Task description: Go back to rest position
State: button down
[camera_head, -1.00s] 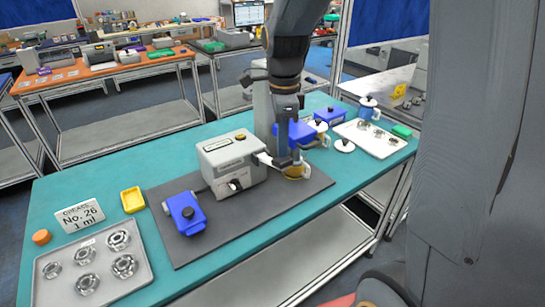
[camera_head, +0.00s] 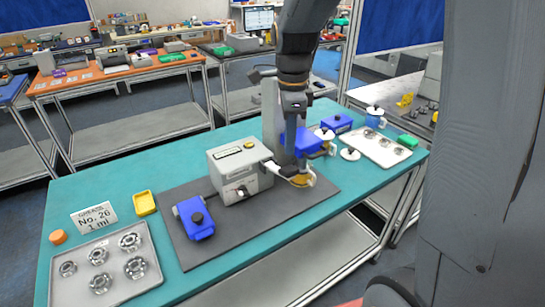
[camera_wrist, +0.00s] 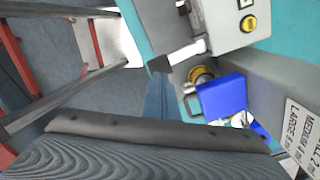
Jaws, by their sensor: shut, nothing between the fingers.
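My arm comes down from the top of the head view over the teal table (camera_head: 330,215). My gripper (camera_head: 289,152) is at its lower end, shut and empty. It is close in front of the blue box-shaped part (camera_head: 306,141) and right of the grey-white machine (camera_head: 240,172). A yellow-brown round part (camera_head: 302,181) sits just below it. In the wrist view a dark tip of my gripper (camera_wrist: 159,66) shows near the machine (camera_wrist: 222,22) and the blue part (camera_wrist: 222,97). I cannot tell whether it touches anything.
A dark mat (camera_head: 225,230) bears the machine and a small blue device (camera_head: 195,218). A tray of metal rings (camera_head: 103,270), a yellow bin (camera_head: 145,203) and a sign (camera_head: 94,216) are at left. A white tray (camera_head: 378,146) is at right. The table's front edge is clear.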

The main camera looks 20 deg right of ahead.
jog(key=shift+s, duration=0.1)
jog(key=shift+s+f+n, duration=0.4)
jog(key=shift+s+n, duration=0.15)
jog(key=shift+n, duration=0.65)
jog(key=s+f+n+t, duration=0.4)
jog(key=s+n, duration=0.5)
jog(key=n, duration=0.9)
notch_tip(320, 180, down, 14)
jog(key=g+b, duration=0.2)
jog(key=b, duration=0.9)
jog(key=shift+w+g, duration=0.3)
jog(key=shift+w, duration=0.15)
jog(key=c, duration=2.5)
grip_release()
jog(key=shift+a+r, duration=0.1)
jog(key=shift+r, duration=0.05)
